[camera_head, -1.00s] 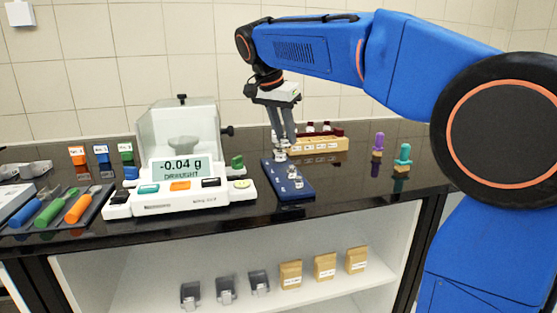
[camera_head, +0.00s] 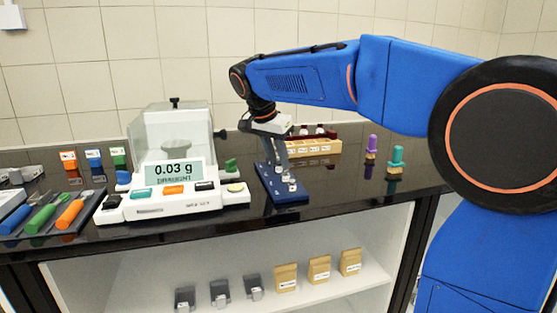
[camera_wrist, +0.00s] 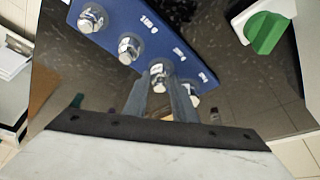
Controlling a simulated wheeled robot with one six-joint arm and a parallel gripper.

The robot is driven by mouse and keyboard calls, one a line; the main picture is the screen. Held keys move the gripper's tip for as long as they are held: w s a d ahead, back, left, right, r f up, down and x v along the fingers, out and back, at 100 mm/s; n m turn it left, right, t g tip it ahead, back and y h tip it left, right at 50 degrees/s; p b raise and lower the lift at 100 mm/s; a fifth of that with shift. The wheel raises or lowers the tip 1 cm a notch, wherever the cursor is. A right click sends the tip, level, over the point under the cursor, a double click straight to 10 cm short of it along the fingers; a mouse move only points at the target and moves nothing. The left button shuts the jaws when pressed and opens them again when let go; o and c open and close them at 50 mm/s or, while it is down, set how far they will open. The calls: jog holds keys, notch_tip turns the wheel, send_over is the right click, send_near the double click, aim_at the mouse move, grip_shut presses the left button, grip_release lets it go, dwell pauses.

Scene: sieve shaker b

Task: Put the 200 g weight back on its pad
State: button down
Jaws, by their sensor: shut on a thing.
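A blue weight plate (camera_head: 289,197) lies on the dark bench, right of the balance. It also shows in the wrist view (camera_wrist: 112,32), with several shiny metal weights in a row beside white labels too blurred to read surely. My gripper (camera_head: 283,172) points down over the middle of the plate. In the wrist view my gripper (camera_wrist: 160,90) is shut on a knobbed metal weight (camera_wrist: 160,72), taken as the 200 g weight, at the plate's third place. Its base is hidden by the fingers, so I cannot tell whether it touches its pad.
Neighbouring weights (camera_wrist: 130,48) and (camera_wrist: 193,97) stand close on either side of the fingers. The balance (camera_head: 170,200) reads 0.03 g and stands left of the plate. A wooden rack (camera_head: 318,148) is behind; purple (camera_head: 371,146) and teal (camera_head: 395,160) handled items stand right.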

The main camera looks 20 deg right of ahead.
jog(key=c, duration=1.5)
grip_release()
jog(key=shift+o, duration=0.2)
jog(key=v, duration=1.2)
jog(key=shift+r, duration=0.15)
jog(key=shift+d, duration=0.1)
